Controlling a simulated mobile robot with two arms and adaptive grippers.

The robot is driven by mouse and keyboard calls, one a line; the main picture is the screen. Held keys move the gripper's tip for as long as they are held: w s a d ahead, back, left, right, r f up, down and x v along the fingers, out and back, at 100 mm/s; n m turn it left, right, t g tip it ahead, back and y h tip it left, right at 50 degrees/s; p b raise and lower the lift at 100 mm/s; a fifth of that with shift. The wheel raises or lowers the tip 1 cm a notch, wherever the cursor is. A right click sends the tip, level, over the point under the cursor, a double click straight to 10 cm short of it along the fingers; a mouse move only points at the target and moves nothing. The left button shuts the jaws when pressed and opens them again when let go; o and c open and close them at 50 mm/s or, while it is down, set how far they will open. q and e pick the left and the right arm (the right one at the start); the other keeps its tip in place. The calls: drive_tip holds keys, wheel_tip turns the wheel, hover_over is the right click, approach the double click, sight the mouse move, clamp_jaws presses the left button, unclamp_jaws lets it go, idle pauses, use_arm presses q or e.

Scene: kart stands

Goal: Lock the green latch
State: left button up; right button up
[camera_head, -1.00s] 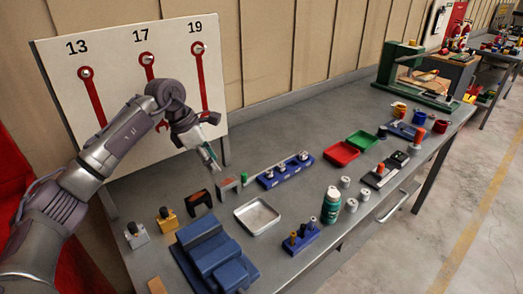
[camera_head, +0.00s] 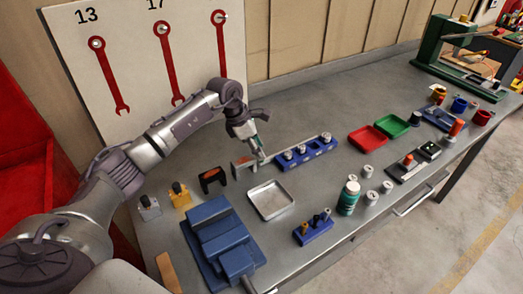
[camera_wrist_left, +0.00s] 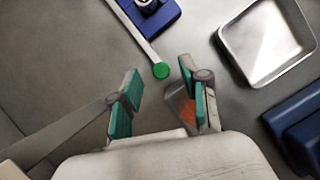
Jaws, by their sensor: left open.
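The green latch has a round green knob (camera_wrist_left: 161,70) at the end of a thin pale bar (camera_wrist_left: 133,30), which runs to a blue block (camera_wrist_left: 157,18) in the left wrist view. In the head view the blue block (camera_head: 306,153) stands mid-table, and my gripper largely hides the knob. My left gripper (camera_head: 259,153) is low over the knob end of the bar. In the left wrist view my left gripper (camera_wrist_left: 162,98) is open, with teal pads apart; the knob appears between and just beyond the fingertips. Contact cannot be told. My right gripper is out of view.
A grey bracket with an orange face (camera_head: 244,168) stands close beside the gripper, with a black bracket (camera_head: 212,180) farther left. A metal tray (camera_head: 271,199) lies in front. A blue vise-like block (camera_head: 218,240) is nearer. Red (camera_head: 367,139) and green (camera_head: 392,125) trays lie to the right.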

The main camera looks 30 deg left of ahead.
use_arm(q)
drive_tip(key=shift+x, duration=1.4)
drive_tip(key=shift+c, duration=0.4)
clamp_jaws()
